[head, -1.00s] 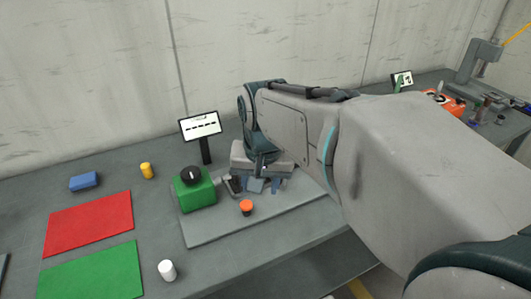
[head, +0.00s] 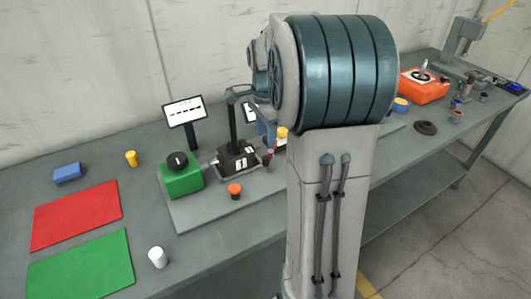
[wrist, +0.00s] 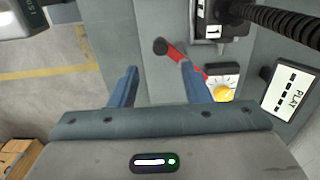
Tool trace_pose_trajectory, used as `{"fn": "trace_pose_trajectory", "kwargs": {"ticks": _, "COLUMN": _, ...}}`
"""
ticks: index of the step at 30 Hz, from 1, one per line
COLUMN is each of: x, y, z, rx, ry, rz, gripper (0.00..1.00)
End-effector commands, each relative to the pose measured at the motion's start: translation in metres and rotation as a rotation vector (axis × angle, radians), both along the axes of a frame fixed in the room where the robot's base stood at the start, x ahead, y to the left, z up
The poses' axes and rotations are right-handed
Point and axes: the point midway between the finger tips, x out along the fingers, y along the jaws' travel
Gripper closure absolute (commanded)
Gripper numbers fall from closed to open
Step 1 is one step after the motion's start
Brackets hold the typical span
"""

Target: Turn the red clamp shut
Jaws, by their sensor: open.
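The red clamp lever (wrist: 176,56) shows in the wrist view, a red bar with a round black knob (wrist: 160,46) at its left end. My gripper (wrist: 159,66) is open and empty, with one blue finger on each side of the knob. The knob lies between and slightly beyond the fingertips in the picture. The bar runs right and passes close to the right finger; I cannot tell whether they touch.
A white box with a yellow knob (wrist: 222,92) is just right of the right finger. A PLAY sign (wrist: 290,92) stands farther right. In the head view, a black device (head: 238,160), a green box (head: 181,178) and an orange button (head: 235,190) are left of my arm.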

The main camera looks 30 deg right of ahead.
Motion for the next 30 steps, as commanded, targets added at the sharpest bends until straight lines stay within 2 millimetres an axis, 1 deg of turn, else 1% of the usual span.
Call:
{"fn": "trace_pose_trajectory", "kwargs": {"ticks": 1, "x": -0.001, "y": 0.000, "z": -0.012, "rx": 0.002, "ry": 0.005, "rz": -0.001, "gripper": 0.57}}
{"fn": "trace_pose_trajectory", "kwargs": {"ticks": 6, "x": -0.001, "y": 0.000, "z": -0.045, "rx": 0.002, "ry": 0.003, "rz": 0.001, "gripper": 0.57}}
{"fn": "trace_pose_trajectory", "kwargs": {"ticks": 9, "x": 0.000, "y": 0.000, "z": -0.060, "rx": 0.001, "ry": 0.002, "rz": 0.001, "gripper": 0.57}}
{"fn": "trace_pose_trajectory", "kwargs": {"ticks": 12, "x": 0.000, "y": 0.000, "z": -0.071, "rx": 0.000, "ry": 0.001, "rz": 0.001, "gripper": 0.57}}
{"fn": "trace_pose_trajectory", "kwargs": {"ticks": 17, "x": 0.000, "y": 0.000, "z": -0.078, "rx": -0.001, "ry": -0.001, "rz": 0.002, "gripper": 0.57}}
{"fn": "trace_pose_trajectory", "kwargs": {"ticks": 24, "x": 0.000, "y": 0.000, "z": -0.079, "rx": -0.001, "ry": -0.001, "rz": 0.002, "gripper": 0.57}}
{"fn": "trace_pose_trajectory", "kwargs": {"ticks": 25, "x": 0.000, "y": 0.000, "z": -0.079, "rx": -0.001, "ry": -0.001, "rz": 0.002, "gripper": 0.63}}
{"fn": "trace_pose_trajectory", "kwargs": {"ticks": 26, "x": 0.000, "y": 0.000, "z": -0.079, "rx": -0.001, "ry": -0.001, "rz": 0.002, "gripper": 0.71}}
{"fn": "trace_pose_trajectory", "kwargs": {"ticks": 27, "x": 0.000, "y": 0.000, "z": -0.079, "rx": -0.001, "ry": -0.001, "rz": 0.002, "gripper": 0.82}}
{"fn": "trace_pose_trajectory", "kwargs": {"ticks": 29, "x": 0.000, "y": 0.000, "z": -0.079, "rx": -0.001, "ry": -0.001, "rz": 0.002, "gripper": 0.99}}
{"fn": "trace_pose_trajectory", "kwargs": {"ticks": 30, "x": 0.000, "y": 0.000, "z": -0.079, "rx": -0.001, "ry": -0.001, "rz": 0.002, "gripper": 1.00}}
